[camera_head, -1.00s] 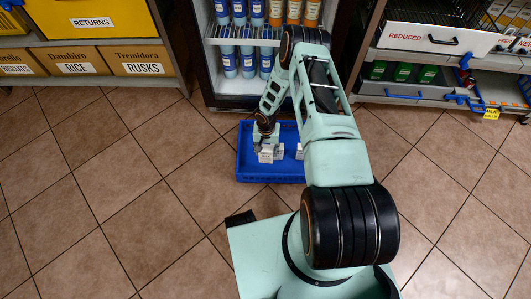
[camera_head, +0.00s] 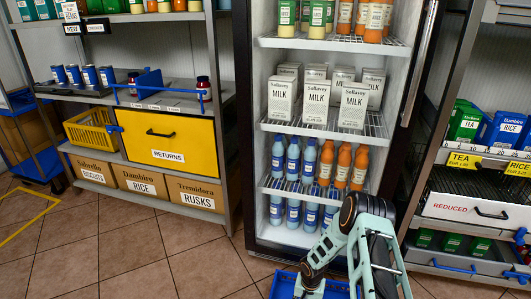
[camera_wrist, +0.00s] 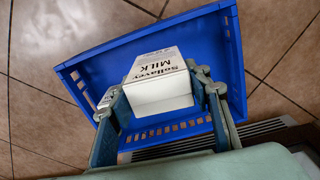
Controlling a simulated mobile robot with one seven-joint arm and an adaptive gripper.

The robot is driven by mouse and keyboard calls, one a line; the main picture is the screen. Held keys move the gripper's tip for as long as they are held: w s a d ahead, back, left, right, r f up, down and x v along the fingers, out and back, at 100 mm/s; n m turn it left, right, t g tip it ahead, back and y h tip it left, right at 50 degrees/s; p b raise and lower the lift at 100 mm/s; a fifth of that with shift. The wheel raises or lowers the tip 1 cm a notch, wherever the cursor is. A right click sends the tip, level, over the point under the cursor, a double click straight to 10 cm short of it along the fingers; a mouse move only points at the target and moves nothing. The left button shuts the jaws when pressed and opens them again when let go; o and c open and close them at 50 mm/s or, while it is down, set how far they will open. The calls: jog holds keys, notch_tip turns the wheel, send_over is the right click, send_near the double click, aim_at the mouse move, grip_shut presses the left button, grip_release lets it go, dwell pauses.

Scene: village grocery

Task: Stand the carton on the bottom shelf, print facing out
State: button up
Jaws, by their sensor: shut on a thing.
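A white milk carton (camera_wrist: 160,77) with dark print shows in the wrist view, between the two fingers of my gripper (camera_wrist: 155,92). The fingers are shut on its sides. Its printed face, reading Sollavey MILK, shows along the upper side, and a plain white face is turned toward the camera. Behind it is the blue crate (camera_wrist: 85,65). In the head view the fridge's bottom shelf (camera_head: 283,235) holds blue bottles (camera_head: 293,212) at the left and middle; my arm hides its right part. My gripper and the held carton are out of the head view.
Above, one fridge shelf holds blue and orange bottles (camera_head: 343,165), and a higher one holds milk cartons (camera_head: 316,100) with print facing out. The fridge door stands open at the right. Shelving with a yellow returns bin (camera_head: 165,145) stands left. Tiled floor (camera_head: 120,262) lies clear at the front left.

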jog(key=w+r+n, duration=0.1)
jog(key=w+r, duration=0.2)
jog(key=r, duration=1.3)
jog(key=w+r+n, duration=0.1)
jog(key=w+r, duration=0.2)
jog(key=r, duration=1.2)
jog(key=s+r+p, duration=0.4)
jog(key=r+p, duration=0.7)
jog(key=r, duration=0.3)
jog(key=s+a+r+n+p, duration=0.1)
jog(key=s+r+p, duration=0.3)
jog(key=r+p, duration=0.8)
jog(key=s+a+r+p, duration=0.1)
jog(key=s+r+p, duration=0.3)
jog(key=r+p, duration=0.7)
notch_tip(320, 180, up, 6)
jog(key=shift+a+r+n, duration=0.1)
jog(key=shift+a+n, duration=0.1)
jog(key=shift+n, duration=0.2)
